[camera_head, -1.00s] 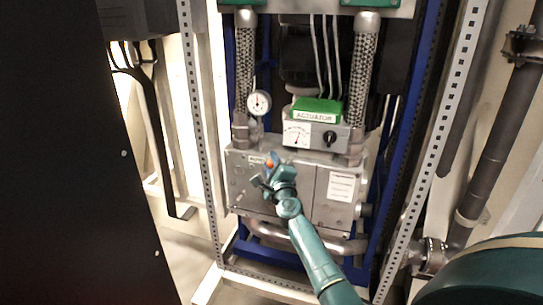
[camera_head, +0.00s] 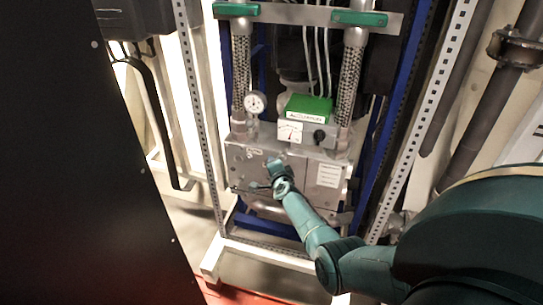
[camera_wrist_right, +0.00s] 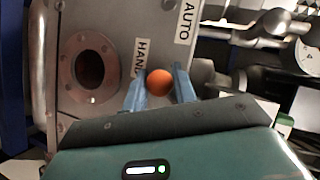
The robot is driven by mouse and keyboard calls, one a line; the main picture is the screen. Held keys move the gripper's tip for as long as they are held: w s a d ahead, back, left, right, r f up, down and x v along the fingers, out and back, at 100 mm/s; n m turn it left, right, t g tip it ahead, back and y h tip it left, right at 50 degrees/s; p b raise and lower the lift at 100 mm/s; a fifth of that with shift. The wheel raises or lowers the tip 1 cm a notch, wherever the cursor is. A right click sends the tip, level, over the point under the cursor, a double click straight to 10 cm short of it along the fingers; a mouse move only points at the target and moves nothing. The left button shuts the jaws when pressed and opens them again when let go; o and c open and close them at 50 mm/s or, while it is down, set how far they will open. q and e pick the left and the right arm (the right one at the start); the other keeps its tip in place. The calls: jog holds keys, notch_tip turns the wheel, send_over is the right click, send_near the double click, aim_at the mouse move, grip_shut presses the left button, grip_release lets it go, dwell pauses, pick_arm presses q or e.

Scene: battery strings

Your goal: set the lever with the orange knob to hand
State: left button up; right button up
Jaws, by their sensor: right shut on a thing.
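The lever's orange knob (camera_wrist_right: 159,83) sits between the two blue fingers of my right gripper (camera_wrist_right: 159,88) in the right wrist view. The gripper is shut on the knob. The HAND label (camera_wrist_right: 141,58) is just beyond the knob, close to it. The AUTO label (camera_wrist_right: 185,22) is farther up and right. The lever's shaft is hidden behind the knob. In the head view my right gripper (camera_head: 273,166) is at the front of the grey actuator box (camera_head: 250,165) and the knob cannot be made out. My left gripper is not in view.
A green-topped actuator unit (camera_head: 308,107) and a round gauge (camera_head: 255,102) sit above the box. A round flanged opening (camera_wrist_right: 90,68) is left of the knob. Perforated rack posts (camera_head: 200,125) stand either side. A dark cabinet (camera_head: 75,170) fills the left.

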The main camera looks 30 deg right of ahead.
jog(key=shift+s+d+f+n+g+p, duration=0.2)
jog(key=shift+s+n+g+p, duration=0.1)
jog(key=shift+p, duration=0.15)
jog(key=o, duration=1)
jog(key=shift+d, duration=0.1)
jog(key=shift+c, duration=0.2)
jog(key=shift+r, duration=0.1)
